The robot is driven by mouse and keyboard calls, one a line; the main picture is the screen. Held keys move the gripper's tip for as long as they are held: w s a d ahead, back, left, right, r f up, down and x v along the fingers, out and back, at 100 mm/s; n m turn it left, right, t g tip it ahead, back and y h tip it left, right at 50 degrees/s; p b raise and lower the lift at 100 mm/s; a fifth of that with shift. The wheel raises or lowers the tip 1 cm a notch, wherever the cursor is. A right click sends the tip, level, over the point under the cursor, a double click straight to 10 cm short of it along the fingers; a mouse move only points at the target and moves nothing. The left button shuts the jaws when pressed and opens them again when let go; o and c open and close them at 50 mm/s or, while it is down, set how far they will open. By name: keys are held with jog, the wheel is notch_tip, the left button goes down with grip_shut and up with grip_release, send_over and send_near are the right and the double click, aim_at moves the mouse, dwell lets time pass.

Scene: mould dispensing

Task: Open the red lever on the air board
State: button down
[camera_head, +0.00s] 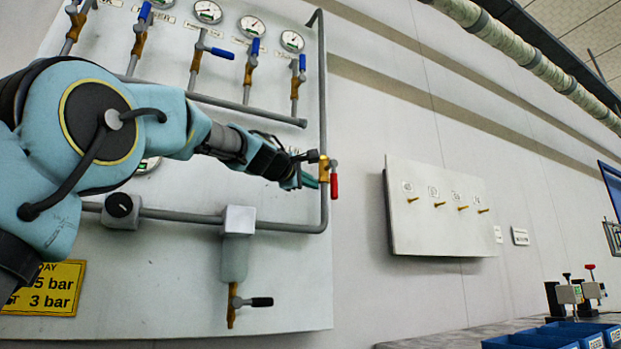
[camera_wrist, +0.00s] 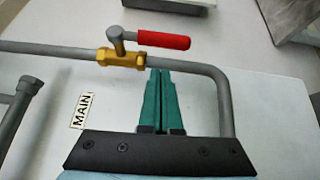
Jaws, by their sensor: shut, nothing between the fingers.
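The red lever (camera_head: 334,186) sits on a brass valve (camera_head: 324,168) at the right edge of the air board (camera_head: 290,280) and hangs down along the pipe. In the wrist view the red lever (camera_wrist: 163,40) lies along the pipe, beyond the green fingertips, with its brass valve (camera_wrist: 121,58) just left of them. A MAIN label (camera_wrist: 81,111) is beside it. My gripper (camera_wrist: 162,72) is shut and empty, its tips close to the pipe below the lever. In the head view my gripper (camera_head: 313,182) is just left of the lever; contact cannot be told.
Several blue-handled valves (camera_head: 222,53) and gauges (camera_head: 252,26) line the board's top. A black-handled valve (camera_head: 261,302) is below a filter bowl (camera_head: 234,262). A white panel with brass pegs (camera_head: 440,240) hangs to the right. Bare wall lies between the boards.

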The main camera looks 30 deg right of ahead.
jog(key=b+v, duration=0.3)
jog(key=v, duration=0.7)
jog(key=shift+w+a+r, duration=0.2)
jog(key=shift+a, duration=0.2)
